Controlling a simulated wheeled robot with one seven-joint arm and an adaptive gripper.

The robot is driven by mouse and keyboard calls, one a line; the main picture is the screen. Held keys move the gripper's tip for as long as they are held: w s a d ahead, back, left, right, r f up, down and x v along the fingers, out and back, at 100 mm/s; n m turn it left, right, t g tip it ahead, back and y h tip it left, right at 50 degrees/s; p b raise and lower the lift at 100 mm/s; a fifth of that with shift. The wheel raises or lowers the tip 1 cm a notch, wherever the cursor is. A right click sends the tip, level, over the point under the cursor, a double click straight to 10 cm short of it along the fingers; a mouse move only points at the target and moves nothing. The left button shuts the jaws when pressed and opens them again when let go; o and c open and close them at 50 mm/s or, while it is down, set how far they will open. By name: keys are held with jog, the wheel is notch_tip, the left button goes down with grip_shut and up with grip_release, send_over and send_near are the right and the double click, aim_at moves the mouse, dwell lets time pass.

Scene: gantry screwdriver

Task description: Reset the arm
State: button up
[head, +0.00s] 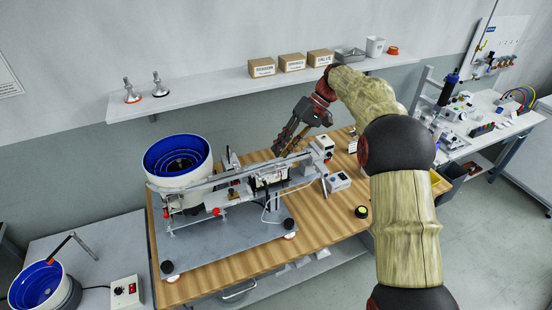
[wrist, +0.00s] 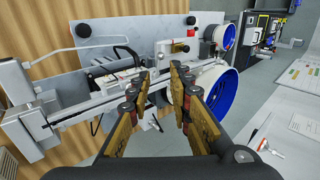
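My arm reaches from the lower right over the wooden workbench (head: 330,222) in the head view. My gripper (head: 279,151) hangs tilted downward above the back of the gantry rig (head: 262,183). In the wrist view the two fingers of my gripper (wrist: 160,78) stand apart with a clear gap between them. Nothing shows between the fingers. The gantry rig's rail (wrist: 95,103) passes beneath and beyond the fingertips. Whether the fingertips touch any part of the rig cannot be told.
A blue-lined bowl feeder (head: 178,160) stands left on the bench. A wall shelf (head: 215,92) behind holds several boxes, including a valve box (head: 320,57). A second bench (head: 485,125) stands right. A small control box (head: 338,181) sits near my arm.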

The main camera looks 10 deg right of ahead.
jog(key=shift+d+r, duration=0.25)
jog(key=shift+r, duration=0.05)
jog(key=s+d+f+m+t+h, duration=0.1)
jog(key=s+d+f+m+h, duration=0.25)
jog(key=s+f, duration=0.3)
jog(key=s+d+r+t+h, duration=0.1)
jog(key=s+r+t, duration=0.1)
jog(key=s, duration=0.8)
jog(key=s+d+r+t+h, duration=0.1)
jog(key=s+r, duration=0.4)
jog(key=s, duration=0.6)
jog(key=s+d+r+t+h, duration=0.1)
jog(key=s+r+t+h, duration=0.1)
jog(key=s, duration=0.9)
jog(key=shift+s+d+r+t, duration=0.15)
jog(key=shift+s+r+t, duration=0.05)
jog(key=shift+r+t, duration=0.55)
